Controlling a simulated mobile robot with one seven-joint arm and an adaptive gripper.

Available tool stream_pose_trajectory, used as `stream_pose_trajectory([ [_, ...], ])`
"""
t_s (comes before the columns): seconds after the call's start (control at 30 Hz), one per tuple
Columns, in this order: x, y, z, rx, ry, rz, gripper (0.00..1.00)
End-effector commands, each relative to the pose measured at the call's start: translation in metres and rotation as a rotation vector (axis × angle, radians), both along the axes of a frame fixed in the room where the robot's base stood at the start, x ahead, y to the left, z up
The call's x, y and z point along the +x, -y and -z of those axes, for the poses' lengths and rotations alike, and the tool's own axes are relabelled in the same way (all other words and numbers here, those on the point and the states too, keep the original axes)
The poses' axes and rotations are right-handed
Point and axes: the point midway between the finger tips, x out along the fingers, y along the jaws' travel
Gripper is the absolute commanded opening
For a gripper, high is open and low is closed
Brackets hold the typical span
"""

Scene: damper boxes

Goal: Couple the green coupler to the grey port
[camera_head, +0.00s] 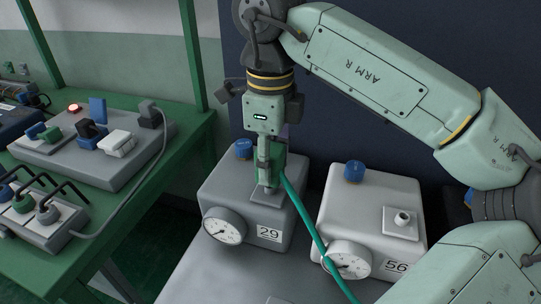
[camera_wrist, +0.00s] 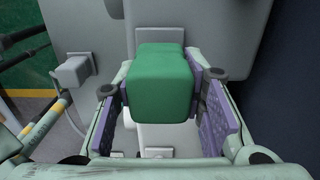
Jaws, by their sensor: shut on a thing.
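The green coupler (camera_head: 278,163) is upright in my gripper (camera_head: 266,172), with a green hose (camera_head: 308,222) running from it down to the right. In the wrist view the coupler (camera_wrist: 165,75) is a green block between the two purple finger pads of my gripper (camera_wrist: 164,92). It stands right over a square grey plate (camera_head: 266,199) on top of the grey box marked 29 (camera_head: 229,192). The coupler and fingers hide any port there, and I cannot tell whether the coupler is seated. Another grey port (camera_head: 402,218) stands uncovered on the box marked 56.
The box marked 56 (camera_head: 372,192) stands to the right; both boxes have a blue cap and a round gauge (camera_head: 224,226). A green bench (camera_head: 150,185) at the left carries a tray (camera_head: 95,160) of coloured blocks and a connector block (camera_head: 45,232). A dark panel stands behind.

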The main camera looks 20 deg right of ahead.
Motion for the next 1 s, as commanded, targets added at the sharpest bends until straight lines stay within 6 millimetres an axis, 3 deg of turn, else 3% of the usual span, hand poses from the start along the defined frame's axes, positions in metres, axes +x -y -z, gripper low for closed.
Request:
stream_pose_trajectory([
  [1.0, 0.0, 0.0004, 0.0089, 0.0, 0.0, 0.0, 0.04],
])
